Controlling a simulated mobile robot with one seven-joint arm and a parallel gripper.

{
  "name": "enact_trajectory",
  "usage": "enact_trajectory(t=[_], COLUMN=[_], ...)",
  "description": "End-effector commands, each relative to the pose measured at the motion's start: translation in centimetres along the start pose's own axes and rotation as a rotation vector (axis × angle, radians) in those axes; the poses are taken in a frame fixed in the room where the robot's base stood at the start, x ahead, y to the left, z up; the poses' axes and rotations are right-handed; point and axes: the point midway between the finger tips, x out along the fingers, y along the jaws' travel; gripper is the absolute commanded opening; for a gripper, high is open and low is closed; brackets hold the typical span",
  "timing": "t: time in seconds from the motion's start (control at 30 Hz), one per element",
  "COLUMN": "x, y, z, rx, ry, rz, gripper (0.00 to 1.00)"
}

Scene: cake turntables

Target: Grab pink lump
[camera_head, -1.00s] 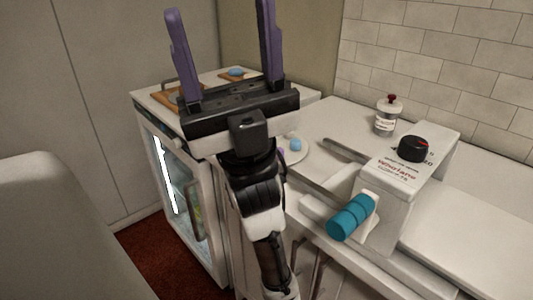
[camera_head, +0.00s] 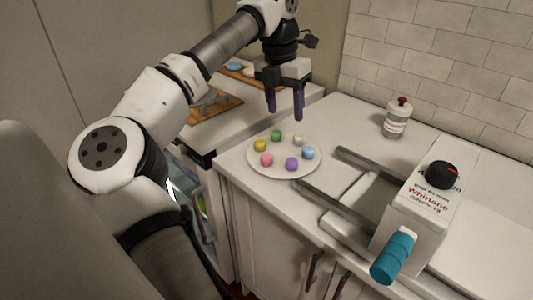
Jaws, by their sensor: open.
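The pink lump (camera_head: 266,159) sits at the front left of a round white plate (camera_head: 284,170) on the counter. Yellow (camera_head: 260,145), green (camera_head: 276,135), cream (camera_head: 299,140), blue (camera_head: 308,153) and purple (camera_head: 292,164) lumps lie around the same plate. My gripper (camera_head: 285,116) is open and empty, with its purple fingers pointing down. In the picture it is above the plate's back edge, apart from the pink lump. None of the lumps is covered by the gripper.
A white machine (camera_head: 413,211) with metal rails, a black knob and a teal handle stands right of the plate. A jar with a red knob (camera_head: 396,119) stands behind. Wooden boards (camera_head: 213,107) lie on the left cabinet top.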

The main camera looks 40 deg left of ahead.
Motion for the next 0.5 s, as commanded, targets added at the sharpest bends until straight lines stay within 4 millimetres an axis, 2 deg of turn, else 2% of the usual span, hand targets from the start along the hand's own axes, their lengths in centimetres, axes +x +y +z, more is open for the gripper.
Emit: enact_trajectory(t=[0.03,0.13,0.23,0.5], x=[-0.4,-0.3,1.1,6.2], y=[1.6,3.1,3.5,3.8], z=[-1.1,-2.3,-2.7,-3.0], rx=[-0.041,-0.082,-0.089,-0.085], ry=[0.036,0.078,0.089,0.085], rz=[0.038,0.073,0.079,0.075], gripper=[0.54,0.54,0.54,0.54])
